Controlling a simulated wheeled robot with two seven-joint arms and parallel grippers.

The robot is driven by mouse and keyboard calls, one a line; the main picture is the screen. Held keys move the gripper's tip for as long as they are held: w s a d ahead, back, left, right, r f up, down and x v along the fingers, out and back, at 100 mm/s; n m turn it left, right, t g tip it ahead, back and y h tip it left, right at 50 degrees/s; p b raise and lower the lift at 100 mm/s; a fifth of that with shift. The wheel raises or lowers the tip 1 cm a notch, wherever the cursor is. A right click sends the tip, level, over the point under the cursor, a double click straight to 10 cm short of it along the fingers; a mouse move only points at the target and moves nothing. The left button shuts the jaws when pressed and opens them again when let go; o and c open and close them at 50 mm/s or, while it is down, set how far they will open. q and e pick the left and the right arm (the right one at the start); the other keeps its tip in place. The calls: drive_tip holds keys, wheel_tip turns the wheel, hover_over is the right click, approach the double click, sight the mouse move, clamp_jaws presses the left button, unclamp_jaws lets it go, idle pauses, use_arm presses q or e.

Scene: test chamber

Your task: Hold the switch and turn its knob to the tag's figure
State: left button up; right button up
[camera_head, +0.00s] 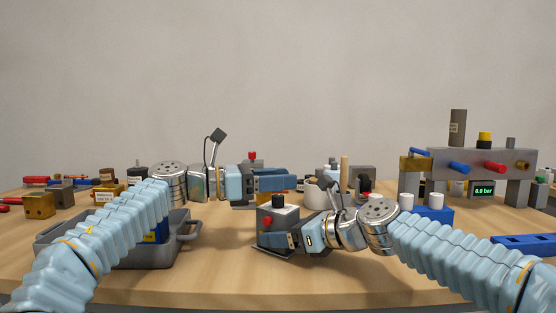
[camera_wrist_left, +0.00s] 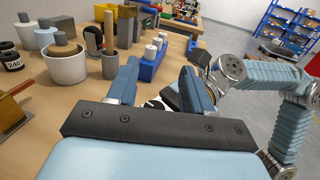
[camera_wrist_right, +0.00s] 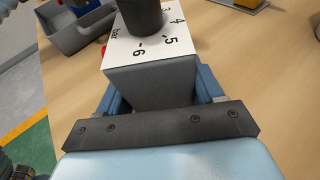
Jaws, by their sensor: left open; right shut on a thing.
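The switch (camera_head: 281,221) is a grey box with a black knob (camera_head: 278,201) on top and a red part on one side. In the right wrist view its white dial face (camera_wrist_right: 157,45) shows figures 4, 5, 6 and "bar"; the knob (camera_wrist_right: 141,14) hides part of it. My right gripper (camera_head: 272,240) is shut on the box and holds it near the table front. My left gripper (camera_head: 290,182) is open, fingers pointing right, above and apparently behind the knob.
A grey tray (camera_head: 60,249) lies beneath my left arm. At right stands a grey bench rig (camera_head: 430,163) with coloured handles and a display (camera_head: 483,190) reading 0.0 bar. A light pot (camera_head: 318,195) stands behind the switch. The table front is mostly clear.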

sight(278, 195)
use_arm(q)
wheel_tip(278, 195, up, 5)
drive_tip(key=shift+w+r, duration=0.1)
drive_tip(key=shift+r, duration=0.5)
